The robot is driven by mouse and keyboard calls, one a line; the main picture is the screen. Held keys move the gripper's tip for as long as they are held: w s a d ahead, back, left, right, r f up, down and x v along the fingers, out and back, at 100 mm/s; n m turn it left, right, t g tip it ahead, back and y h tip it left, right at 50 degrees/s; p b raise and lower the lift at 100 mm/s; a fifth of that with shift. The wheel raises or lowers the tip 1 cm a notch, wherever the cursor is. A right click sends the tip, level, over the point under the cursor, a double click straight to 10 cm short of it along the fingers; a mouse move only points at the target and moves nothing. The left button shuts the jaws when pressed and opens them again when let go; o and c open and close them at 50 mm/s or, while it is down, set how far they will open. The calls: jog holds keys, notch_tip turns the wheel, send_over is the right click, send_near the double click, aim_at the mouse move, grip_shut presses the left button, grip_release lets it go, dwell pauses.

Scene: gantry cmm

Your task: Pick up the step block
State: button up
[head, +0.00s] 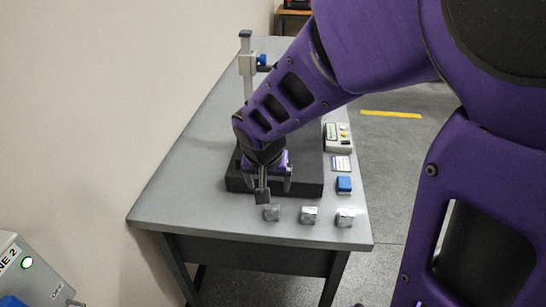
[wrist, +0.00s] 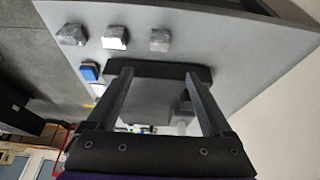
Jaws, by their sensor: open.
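Three small silvery metal blocks sit in a row near the table's front edge: a left block (head: 272,213), a middle block (head: 309,215) and a right block (head: 346,217). They are too small for me to tell surely which is the step block. The wrist view shows all three at the top, with the left block (wrist: 160,40) ahead of the jaws, the middle one (wrist: 115,37) and the right one (wrist: 72,35). My gripper (head: 272,192) is open and empty, above the table just behind the left block. Its two fingers (wrist: 157,75) show apart, touching no block.
A dark plate (head: 305,190) lies behind the blocks, below my gripper, with an upright gauge stand (head: 246,80) at the back. A blue item (head: 344,184), a small card (head: 341,163) and a boxy device (head: 338,137) line the right edge. The table's front left (head: 185,205) is clear.

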aim_at(272, 206)
jog(key=b+x, duration=0.4)
jog(key=x, duration=0.7)
jog(key=shift+f, duration=0.2)
jog(key=b+x, duration=0.2)
jog(key=x, duration=0.3)
jog(key=shift+s+d+f, duration=0.1)
jog(key=shift+s+f, duration=0.05)
grip_shut()
